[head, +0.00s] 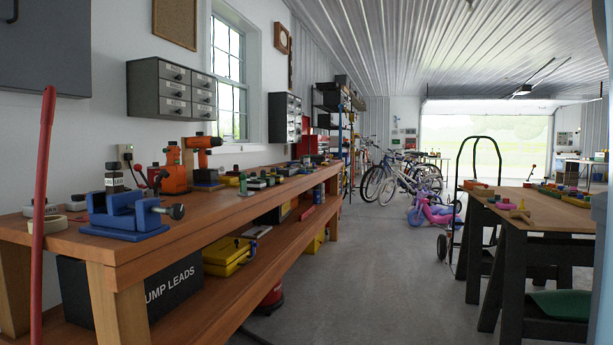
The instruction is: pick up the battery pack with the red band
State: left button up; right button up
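The long wooden workbench (190,235) runs along the left wall. Several small dark blocks with coloured tops (257,183) lie along its far half; they may be battery packs, but they are too small for me to make out a red band on any one. A dark stacked block (114,178) stands behind the blue vise (125,215), near a wall socket. An orange drill (203,143) stands upright on the bench. Neither of my grippers is in view.
A red pole (42,190) rises close by at the left. A black box (150,290) and yellow cases (226,252) sit under the bench. A trestle table (540,212) stands at right; bicycles (395,178) are farther back. The concrete floor (350,270) between is clear.

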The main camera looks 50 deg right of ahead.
aim_at(236, 171)
jog(key=z, duration=1.3)
jog(key=i+l+z, duration=0.3)
jog(key=i, duration=0.2)
jog(key=i+z, duration=0.35)
jog(key=i, duration=0.15)
jog(key=i+l, duration=0.15)
jog(key=i, duration=0.7)
jog(key=i+l, duration=0.1)
jog(key=i, duration=0.7)
jog(key=i+l+u, duration=0.1)
jog(key=i+u, duration=0.3)
jog(key=i+l+u, duration=0.15)
jog(key=u, duration=0.3)
jog(key=i+l+u, duration=0.4)
